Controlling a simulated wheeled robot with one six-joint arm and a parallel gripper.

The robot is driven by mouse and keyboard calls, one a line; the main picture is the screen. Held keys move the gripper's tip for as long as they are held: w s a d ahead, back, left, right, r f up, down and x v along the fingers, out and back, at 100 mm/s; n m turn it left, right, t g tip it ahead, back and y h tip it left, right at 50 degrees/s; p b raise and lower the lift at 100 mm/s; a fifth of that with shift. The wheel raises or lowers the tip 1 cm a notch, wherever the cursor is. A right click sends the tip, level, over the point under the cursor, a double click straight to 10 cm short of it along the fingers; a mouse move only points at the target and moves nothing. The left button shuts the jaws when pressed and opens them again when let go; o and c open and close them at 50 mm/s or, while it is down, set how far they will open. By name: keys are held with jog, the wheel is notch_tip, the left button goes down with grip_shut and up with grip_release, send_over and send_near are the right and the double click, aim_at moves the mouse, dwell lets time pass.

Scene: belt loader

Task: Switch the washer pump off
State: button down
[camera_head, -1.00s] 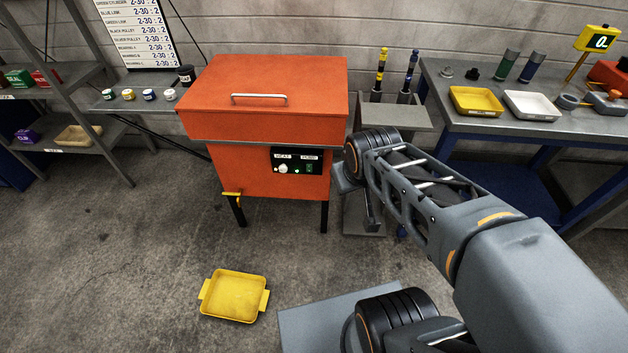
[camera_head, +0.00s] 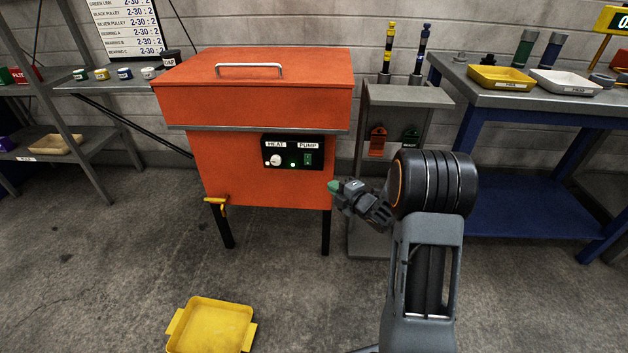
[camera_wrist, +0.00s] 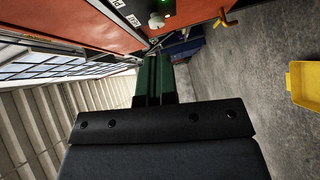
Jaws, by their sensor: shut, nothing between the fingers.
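The orange washer (camera_head: 250,100) stands on black legs with its lid shut. Its black control panel (camera_head: 292,152) carries a white HEAT knob (camera_head: 275,160), a small lit green light (camera_head: 293,164) and a green PUMP switch (camera_head: 308,160). The panel also shows sideways at the top of the wrist view (camera_wrist: 150,12), partly cut off by the frame. My gripper (camera_head: 333,186) is shut and empty, just right of and below the PUMP switch in the head view. Its green fingertips show together in the wrist view (camera_wrist: 152,72).
A yellow tray (camera_head: 212,326) lies on the floor in front. A yellow drain handle (camera_head: 215,200) sticks out low on the washer. A grey stand (camera_head: 405,95) with red and green tags is right of the washer. A blue workbench (camera_head: 540,150) stands farther right.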

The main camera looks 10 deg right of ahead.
aim_at(314, 169)
jog(key=shift+f, duration=0.1)
dwell(0.3)
jog(key=shift+w+d+b+x, duration=0.2)
jog(key=shift+d+b+x, duration=0.25)
jog(key=shift+x, duration=1.7)
jog(key=shift+w+d+b+x, duration=0.2)
jog(key=shift+d+b+x, duration=0.25)
jog(key=shift+x, duration=1.7)
jog(key=shift+w+d+b+x, duration=0.25)
jog(key=shift+b+x, duration=0.35)
jog(key=shift+x, duration=1.55)
jog(key=shift+f, duration=0.15)
